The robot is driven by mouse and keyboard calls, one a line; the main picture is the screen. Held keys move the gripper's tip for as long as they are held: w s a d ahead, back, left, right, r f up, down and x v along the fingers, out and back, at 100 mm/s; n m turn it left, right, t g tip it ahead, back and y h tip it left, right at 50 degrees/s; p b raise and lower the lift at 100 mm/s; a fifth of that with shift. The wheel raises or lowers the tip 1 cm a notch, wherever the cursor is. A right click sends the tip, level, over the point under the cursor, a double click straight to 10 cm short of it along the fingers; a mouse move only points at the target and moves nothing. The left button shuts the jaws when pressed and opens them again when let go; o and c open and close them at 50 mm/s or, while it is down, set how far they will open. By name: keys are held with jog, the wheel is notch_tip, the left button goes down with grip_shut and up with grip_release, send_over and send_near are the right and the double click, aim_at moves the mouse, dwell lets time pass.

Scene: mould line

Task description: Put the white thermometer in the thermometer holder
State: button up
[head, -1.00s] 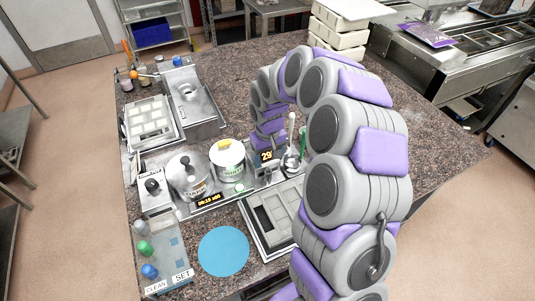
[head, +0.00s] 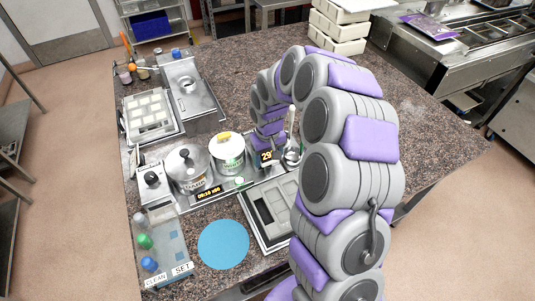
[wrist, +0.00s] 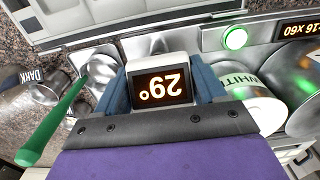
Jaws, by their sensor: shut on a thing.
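My gripper (wrist: 165,92) is shut on the white thermometer (wrist: 133,69), with one blue finger on each side of it. Its lit display reads 29° and appears upside down in the wrist view. In the head view the thermometer (head: 257,167) is at the end of my arm, just right of the white pot (head: 231,165). Its lower part is hidden, so I cannot tell whether it touches anything below. I cannot pick out the thermometer holder with certainty; my gripper and the thermometer cover the area beneath them.
A green-handled spatula (wrist: 50,125) stands left in the wrist view, by metal cups. A steel pot (head: 190,174) is left of the white pot. A mould tray (head: 248,213) lies in front, beside a blue round mat (head: 223,244). The counter's right side is clear.

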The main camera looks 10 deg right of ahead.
jog(key=shift+f, duration=0.15)
jog(key=o, duration=1.1)
jog(key=shift+o, duration=0.2)
jog(key=shift+r+p, duration=1.45)
jog(key=shift+r, duration=2.1)
